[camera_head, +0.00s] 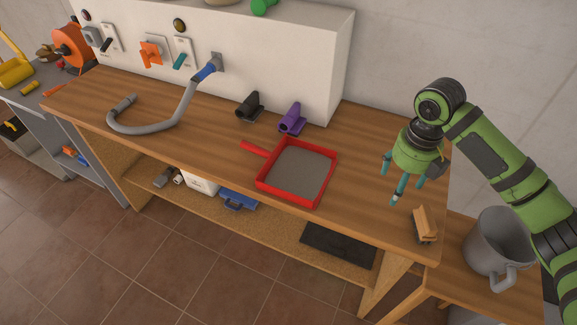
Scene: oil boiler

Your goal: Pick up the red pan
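The red pan (286,197) lies flat on the wooden workbench (215,140), near its front edge. It is a shallow square tray with red walls and a grey inside. Its short red handle (255,149) points to the left and back. My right gripper (401,187) comes in from the right and hangs above the bench, to the right of the pan and apart from it. Its teal fingers point down, are spread, and hold nothing. My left gripper is not in view.
Behind the pan stand a purple holder (292,119) and a black one (249,106), before a white boiler casing (285,60). A grey hose (150,129) lies to the left. A wooden brush (424,224) and a grey jug (496,247) are at the right.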

